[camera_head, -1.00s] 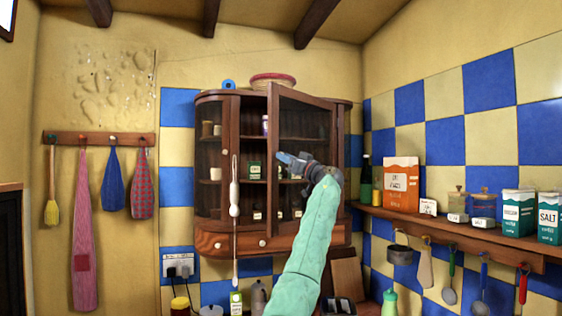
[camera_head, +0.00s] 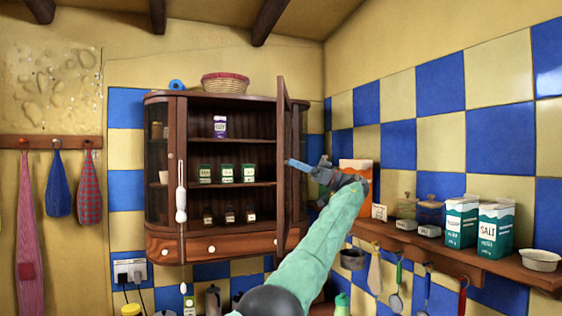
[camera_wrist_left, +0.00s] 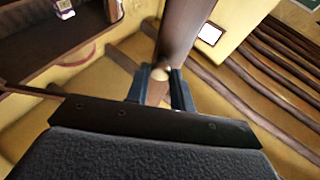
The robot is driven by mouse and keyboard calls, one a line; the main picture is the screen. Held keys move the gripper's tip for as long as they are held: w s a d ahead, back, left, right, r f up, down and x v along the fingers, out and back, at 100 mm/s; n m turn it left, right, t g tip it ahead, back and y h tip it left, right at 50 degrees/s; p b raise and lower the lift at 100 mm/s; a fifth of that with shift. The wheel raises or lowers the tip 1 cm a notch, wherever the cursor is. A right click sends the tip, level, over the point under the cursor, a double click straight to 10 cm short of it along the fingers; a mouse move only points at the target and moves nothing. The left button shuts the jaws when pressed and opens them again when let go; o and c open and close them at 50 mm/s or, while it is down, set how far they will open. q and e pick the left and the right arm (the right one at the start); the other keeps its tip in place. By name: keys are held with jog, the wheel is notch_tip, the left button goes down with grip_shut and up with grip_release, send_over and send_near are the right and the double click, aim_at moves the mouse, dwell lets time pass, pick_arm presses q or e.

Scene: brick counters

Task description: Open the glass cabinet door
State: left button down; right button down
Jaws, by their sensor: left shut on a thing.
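The dark wooden cabinet (camera_head: 228,102) hangs on the wall. Its glass door (camera_head: 281,150) stands swung out to the right, seen almost edge-on, so the shelves inside show. My left gripper (camera_head: 292,163) is at the free edge of the door. In the left wrist view, the fingers (camera_wrist_left: 160,88) are shut on the door's round knob (camera_wrist_left: 160,73), with the door frame (camera_wrist_left: 187,28) rising just beyond it. My right gripper is not in view.
The shelves hold several small boxes and jars, with a purple-labelled one (camera_head: 220,126) on top. A basket (camera_head: 225,83) sits on the cabinet. To the right, a wall shelf (camera_head: 455,257) bears tins and jars, with utensils hanging below.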

pick_arm(q)
jog(key=shift+w+d+r+g, duration=0.1)
jog(key=shift+d+g, duration=0.3)
jog(key=shift+d, duration=0.25)
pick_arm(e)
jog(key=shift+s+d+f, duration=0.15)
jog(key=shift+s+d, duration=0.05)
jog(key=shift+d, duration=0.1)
pick_arm(q)
jog(key=c, duration=1.2)
grip_release()
jog(key=shift+c, duration=0.2)
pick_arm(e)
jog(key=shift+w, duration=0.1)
